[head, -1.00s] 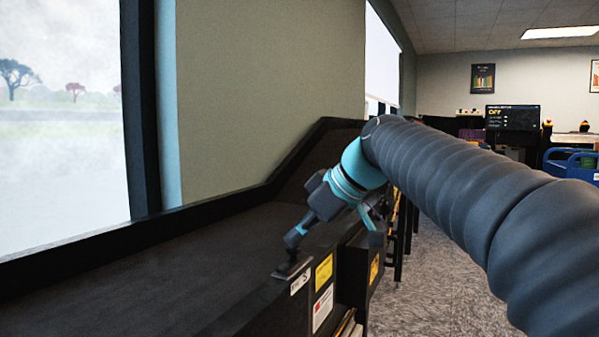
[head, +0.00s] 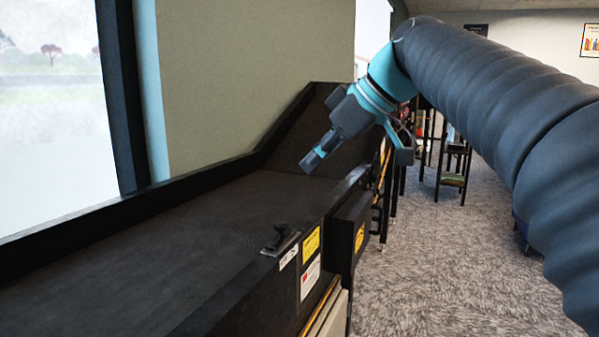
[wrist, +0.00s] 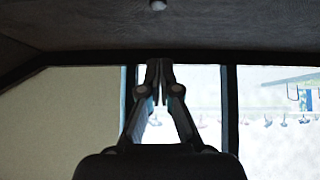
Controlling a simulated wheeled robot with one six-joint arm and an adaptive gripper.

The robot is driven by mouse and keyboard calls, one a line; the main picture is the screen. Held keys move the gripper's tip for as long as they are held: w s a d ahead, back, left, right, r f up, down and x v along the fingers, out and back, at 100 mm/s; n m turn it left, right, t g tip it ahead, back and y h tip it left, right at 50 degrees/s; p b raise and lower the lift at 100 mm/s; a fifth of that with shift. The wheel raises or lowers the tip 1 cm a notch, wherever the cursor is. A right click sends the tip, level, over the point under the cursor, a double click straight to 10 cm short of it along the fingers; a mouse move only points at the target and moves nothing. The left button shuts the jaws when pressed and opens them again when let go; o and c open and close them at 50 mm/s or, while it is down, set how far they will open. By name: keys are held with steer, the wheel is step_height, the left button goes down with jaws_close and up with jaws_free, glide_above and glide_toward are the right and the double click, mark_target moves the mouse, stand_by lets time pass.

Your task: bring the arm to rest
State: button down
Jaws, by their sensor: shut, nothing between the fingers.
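My gripper (head: 313,161) hangs over the black sorter bed (head: 190,235), its fingers closed together with nothing between them. The wrist view also shows my gripper (wrist: 159,72), both fingers side by side and pointing up the picture. A small black lever (head: 281,236) on a flat plate sits at the bed's near edge. My gripper is apart from the lever, above it and to its right in the head view.
Yellow and white labels (head: 310,243) mark the sorter's side. A black box (head: 349,228) juts from that side. A window (head: 52,110) is at the left. Shelves (head: 455,160) stand farther back. Carpet floor (head: 430,270) is clear at the right.

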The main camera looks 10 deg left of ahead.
steer(key=d+f+m+t+h, duration=0.1)
steer(key=d+f+m+h, duration=0.1)
steer(key=d+f+m, duration=0.4)
steer(key=d+f+m+h, duration=0.2)
steer(key=f+m, duration=0.2)
steer(key=f, duration=0.5)
steer(key=s+d+f+m+h, duration=0.2)
steer(key=s+d+f, duration=0.3)
steer(key=s, duration=0.5)
steer(key=s+d+f+m+t+h+p, duration=0.1)
steer(key=s+d+f+m, duration=0.1)
steer(key=s+d+f, duration=0.4)
steer(key=shift+s+f+h, duration=0.4)
steer(key=shift+s+f, duration=1.7)
steer(key=shift+f, duration=0.05)
steer(key=shift+d, duration=0.1)
